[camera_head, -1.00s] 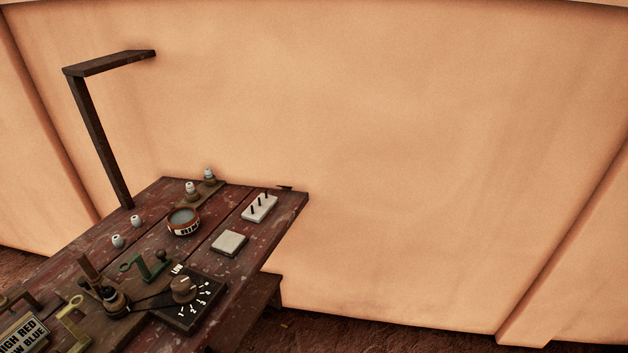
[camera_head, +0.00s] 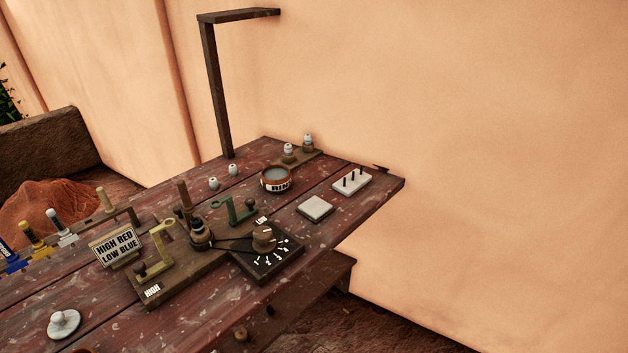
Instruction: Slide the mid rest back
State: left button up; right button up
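A wooden board (camera_head: 192,268) lies on the table, with the word HIGH at its front left. A yellow bracket with a ring top (camera_head: 163,250) stands on its left part. A green bracket with a ring (camera_head: 235,210) stands on its far right part. Between them are a dark rounded post (camera_head: 201,235) and a brown wooden upright (camera_head: 184,196). I cannot tell which of these is the mid rest. Neither gripper is in view.
The red-brown plank table (camera_head: 110,313) also holds a HIGH RED LOW BLUE sign (camera_head: 117,247), a labelled bowl (camera_head: 275,179), a white square block (camera_head: 315,208), a pegged white block (camera_head: 351,181) and a white knobbed disc (camera_head: 63,323). A tall dark post (camera_head: 217,95) rises behind.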

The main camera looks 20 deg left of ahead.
aim_at(185, 215)
jog(key=u, duration=1.05)
jog(key=i+l, duration=0.05)
jog(key=l, duration=0.05)
